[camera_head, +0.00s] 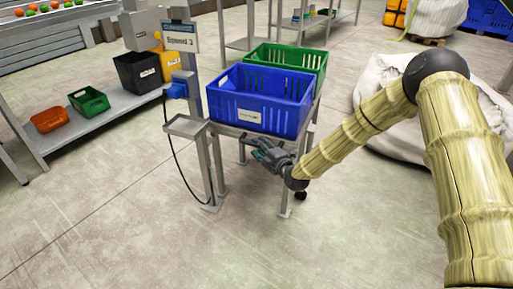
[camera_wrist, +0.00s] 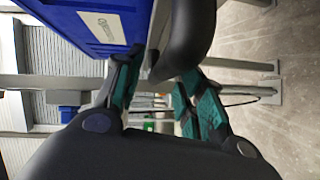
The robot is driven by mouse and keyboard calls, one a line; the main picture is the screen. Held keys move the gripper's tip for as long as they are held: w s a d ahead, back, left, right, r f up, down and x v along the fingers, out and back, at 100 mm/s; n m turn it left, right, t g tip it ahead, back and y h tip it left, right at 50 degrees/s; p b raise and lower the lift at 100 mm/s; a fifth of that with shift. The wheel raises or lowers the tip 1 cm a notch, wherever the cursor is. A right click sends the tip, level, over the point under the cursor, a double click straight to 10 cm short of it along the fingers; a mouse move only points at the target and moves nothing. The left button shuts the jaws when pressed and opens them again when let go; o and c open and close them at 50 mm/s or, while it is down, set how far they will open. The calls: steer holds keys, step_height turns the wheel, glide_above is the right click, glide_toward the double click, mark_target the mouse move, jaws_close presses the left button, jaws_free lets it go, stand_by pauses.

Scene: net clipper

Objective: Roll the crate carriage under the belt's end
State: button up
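The crate carriage (camera_head: 286,200) is a grey metal frame on legs. It bears a blue crate (camera_head: 260,110) in front and a green crate (camera_head: 290,60) behind it. My gripper (camera_head: 262,150) is low at the carriage's near side, just under the blue crate. In the wrist view its teal-padded fingers (camera_wrist: 158,95) stand apart, beside the blue crate (camera_wrist: 95,22) and a grey frame bar. I cannot tell whether they touch the frame. A belt (camera_head: 50,25) with orange and green round items runs at the top left.
A post with a sign (camera_head: 181,37) and small tray (camera_head: 186,126) stands close left of the carriage, with a hanging cable. A low shelf (camera_head: 100,125) holds several bins. A white sack (camera_head: 385,110) lies at right. The front floor (camera_head: 150,240) is clear.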

steer(key=shift+x, duration=1.3)
jaws_close()
